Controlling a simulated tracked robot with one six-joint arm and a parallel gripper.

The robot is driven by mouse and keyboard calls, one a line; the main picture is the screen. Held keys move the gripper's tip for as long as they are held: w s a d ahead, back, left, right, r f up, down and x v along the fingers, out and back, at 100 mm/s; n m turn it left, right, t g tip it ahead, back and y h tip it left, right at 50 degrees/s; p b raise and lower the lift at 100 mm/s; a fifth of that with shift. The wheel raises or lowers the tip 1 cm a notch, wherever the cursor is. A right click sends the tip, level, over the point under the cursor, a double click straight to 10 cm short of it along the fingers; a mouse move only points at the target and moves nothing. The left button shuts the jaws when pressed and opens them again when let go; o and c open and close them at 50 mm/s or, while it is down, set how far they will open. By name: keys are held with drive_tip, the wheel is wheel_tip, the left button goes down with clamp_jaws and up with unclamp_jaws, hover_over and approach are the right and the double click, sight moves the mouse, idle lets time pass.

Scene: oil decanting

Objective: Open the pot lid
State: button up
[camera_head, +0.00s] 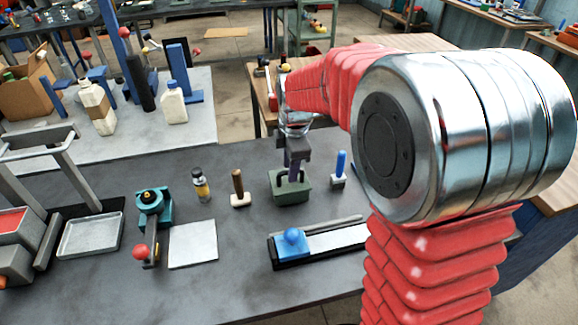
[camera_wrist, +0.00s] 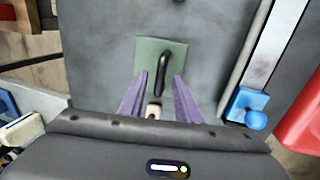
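The pot is a green box (camera_head: 290,190) on the grey table in the middle of the head view. Its square green lid (camera_wrist: 175,53) shows from above in the wrist view, with a dark upright loop handle (camera_wrist: 163,70) across its middle. My gripper (camera_head: 295,172) points down directly above the pot. In the wrist view my gripper (camera_wrist: 159,77) has its two purple fingers apart, one on each side of the handle's near end. Nothing is held between them. I cannot tell how far the fingertips are above the lid.
A wooden-handled tool (camera_head: 238,190) and a small bottle (camera_head: 201,186) stand left of the pot. A blue-handled tool (camera_head: 340,172) stands close on its right. A slide with a blue knobbed block (camera_head: 291,245) lies in front. A teal clamp device (camera_head: 152,208) stands further left.

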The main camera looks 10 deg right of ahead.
drive_tip(key=shift+c, duration=0.2)
clamp_jaws()
